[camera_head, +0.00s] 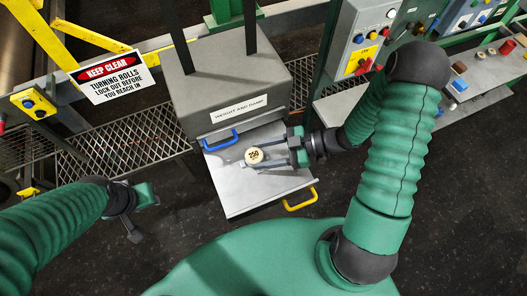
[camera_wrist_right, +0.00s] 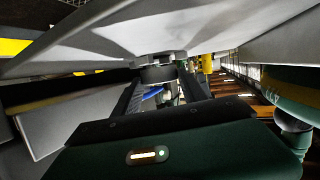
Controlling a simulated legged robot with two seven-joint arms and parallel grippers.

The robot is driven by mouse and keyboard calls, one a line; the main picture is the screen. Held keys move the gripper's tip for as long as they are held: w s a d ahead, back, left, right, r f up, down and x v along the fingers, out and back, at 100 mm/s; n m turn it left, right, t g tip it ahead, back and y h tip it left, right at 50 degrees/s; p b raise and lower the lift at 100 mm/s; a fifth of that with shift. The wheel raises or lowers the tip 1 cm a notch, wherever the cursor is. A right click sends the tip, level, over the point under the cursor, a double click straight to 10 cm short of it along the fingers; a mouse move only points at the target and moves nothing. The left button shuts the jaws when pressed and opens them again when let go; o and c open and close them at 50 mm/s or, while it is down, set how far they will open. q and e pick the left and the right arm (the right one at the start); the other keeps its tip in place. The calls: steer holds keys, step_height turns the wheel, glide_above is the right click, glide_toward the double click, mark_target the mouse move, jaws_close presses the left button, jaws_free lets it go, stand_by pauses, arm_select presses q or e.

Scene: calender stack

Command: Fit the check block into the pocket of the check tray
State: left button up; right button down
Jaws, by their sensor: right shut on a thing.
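My right gripper (camera_head: 262,157) comes in from the right and is shut on the block. In the right wrist view, the block shows as a dark round shape (camera_wrist_right: 158,74) at the fingertips. The check tray (camera_head: 235,190) is a flat grey plate with a blue handle (camera_head: 220,140) and a yellow handle (camera_head: 300,199). I cannot make out the pocket, or whether the block touches the tray. My left gripper (camera_head: 140,215) is away to the left, its jaws unclear.
A grey housing (camera_head: 228,85) with a label stands behind the tray. A "KEEP CLEAR" sign (camera_head: 112,77) hangs at left. A control panel (camera_head: 362,45) and a bench with small parts (camera_head: 470,80) are at right. Dark floor (camera_head: 185,215) lies open between left gripper and tray.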

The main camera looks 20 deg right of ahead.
arm_select(q)
steer(key=shift+f+b, duration=0.35)
steer(key=shift+r, duration=0.1)
steer(key=shift+r+p, duration=0.5)
steer(key=shift+p, duration=0.15)
steer(key=shift+r+p, duration=0.35)
stand_by(2.2)
steer(key=shift+r+p, duration=0.5)
steer(key=shift+r, duration=0.05)
